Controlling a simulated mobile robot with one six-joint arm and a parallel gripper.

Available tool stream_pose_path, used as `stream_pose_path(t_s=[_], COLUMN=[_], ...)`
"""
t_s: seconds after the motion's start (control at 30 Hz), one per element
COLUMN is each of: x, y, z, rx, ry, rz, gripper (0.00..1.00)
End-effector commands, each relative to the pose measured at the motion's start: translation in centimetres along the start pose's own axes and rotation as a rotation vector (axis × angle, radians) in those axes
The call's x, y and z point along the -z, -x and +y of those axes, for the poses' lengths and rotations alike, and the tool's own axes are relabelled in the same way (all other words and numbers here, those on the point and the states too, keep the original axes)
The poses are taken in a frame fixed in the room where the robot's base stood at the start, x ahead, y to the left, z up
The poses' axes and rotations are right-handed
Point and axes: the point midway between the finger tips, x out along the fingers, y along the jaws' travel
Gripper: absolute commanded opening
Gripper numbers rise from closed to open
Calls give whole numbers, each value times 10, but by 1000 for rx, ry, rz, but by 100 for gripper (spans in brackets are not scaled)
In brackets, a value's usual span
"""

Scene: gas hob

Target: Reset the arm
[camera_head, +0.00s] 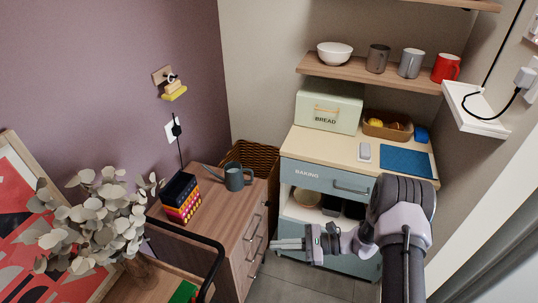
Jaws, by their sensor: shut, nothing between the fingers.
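My gripper (276,244) is at the lower middle of the head view, pointing left. Its fingers are together, with nothing visible between them. My arm (402,210) comes up from the lower right and bends to the left toward the gripper. The gripper is in front of the blue cabinet (313,178) and to the right of the wooden drawer unit (235,262), and appears apart from both. How far it is from them in depth I cannot tell.
A watering can (234,178) and dark box (180,197) stand on the drawer unit. A bread bin (329,106) and blue mat (405,162) are on the cabinet top. A shelf (345,70) holds a bowl and mugs. Floor (325,284) shows below the gripper.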

Motion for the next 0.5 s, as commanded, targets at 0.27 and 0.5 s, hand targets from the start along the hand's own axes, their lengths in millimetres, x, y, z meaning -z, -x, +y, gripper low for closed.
stream_pose_path(t_s=[0.27, 0.5], x=[-205, -302], y=[38, 94], z=[33, 111], rx=[-416, -551], ry=[492, 952], rz=[437, 902], gripper=[0, 0])
